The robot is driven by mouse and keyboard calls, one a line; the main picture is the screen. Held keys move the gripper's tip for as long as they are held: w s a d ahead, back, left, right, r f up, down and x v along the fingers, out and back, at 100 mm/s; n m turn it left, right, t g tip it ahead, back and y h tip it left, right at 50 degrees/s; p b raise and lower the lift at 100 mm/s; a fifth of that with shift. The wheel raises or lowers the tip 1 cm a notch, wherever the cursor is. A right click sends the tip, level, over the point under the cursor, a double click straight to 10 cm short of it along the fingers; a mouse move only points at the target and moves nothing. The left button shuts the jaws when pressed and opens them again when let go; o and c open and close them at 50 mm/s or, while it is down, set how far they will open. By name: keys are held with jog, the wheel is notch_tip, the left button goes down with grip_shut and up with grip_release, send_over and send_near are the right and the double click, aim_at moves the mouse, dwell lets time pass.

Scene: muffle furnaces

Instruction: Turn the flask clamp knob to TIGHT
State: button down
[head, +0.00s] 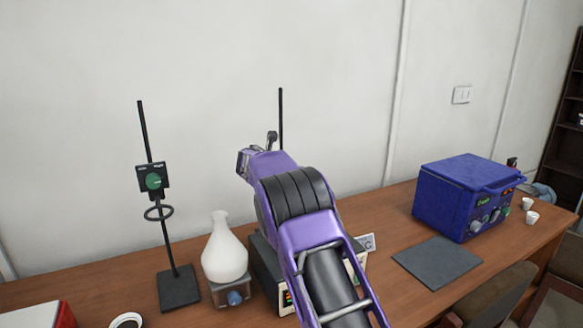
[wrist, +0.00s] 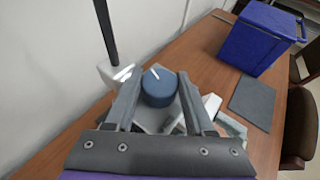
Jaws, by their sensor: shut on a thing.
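A blue knob (wrist: 158,88) with a white pointer line sits between the two fingers of my gripper (wrist: 160,76) in the wrist view. My gripper is shut on this knob, one finger on each side. The pointer line slants to the upper left in that view. No label around it is readable. A dark rod (wrist: 104,28) rises beyond the fingers, and it also shows behind my arm in the head view (head: 281,118). In the head view my arm hides the knob and most of the fingers.
At left, another stand carries a black box with a green knob (head: 153,181) and a ring (head: 158,212). A white flask (head: 225,252) stands beside it. A blue furnace (head: 465,194) and a dark mat (head: 440,260) are at right.

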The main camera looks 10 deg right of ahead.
jog(key=shift+m+g+h, duration=0.5)
jog(key=shift+m+h, duration=0.2)
jog(key=shift+m+g+h, duration=0.3)
jog(key=shift+m+h, duration=0.1)
jog(key=shift+c, duration=1.3)
grip_release()
jog(key=b+v, duration=0.1)
jog(key=v, duration=1.6)
jog(key=shift+r, duration=0.25)
jog(key=shift+a, duration=0.1)
jog(key=shift+c, duration=0.3)
